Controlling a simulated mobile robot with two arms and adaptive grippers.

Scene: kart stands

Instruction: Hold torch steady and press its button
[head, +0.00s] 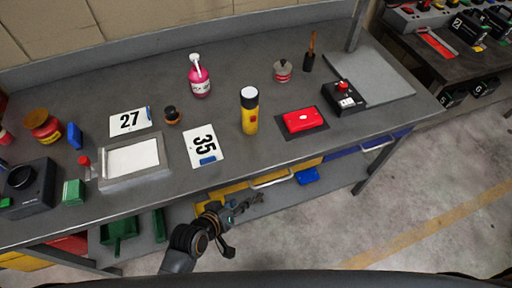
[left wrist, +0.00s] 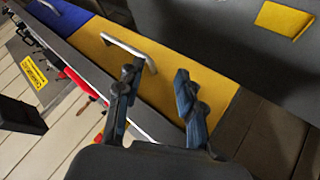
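The torch (head: 249,115) is yellow with a black head and a pale lens. It stands upright on the grey workbench (head: 290,100), lens up. A small red button (head: 253,119) shows on its side. My left gripper (head: 246,207) is below and in front of the bench's front edge, well apart from the torch. In the left wrist view its two fingers (left wrist: 155,82) are spread with nothing between them, in front of a yellow drawer (left wrist: 200,70) with a metal handle. The torch does not show in that view. My right gripper is not in view.
A red box (head: 303,121) on a dark mat is right of the torch. Cards numbered 35 (head: 203,146) and 27 (head: 130,121) lie to its left. A pink bottle (head: 199,77) stands behind left. A black box with a red button (head: 343,96) is farther right.

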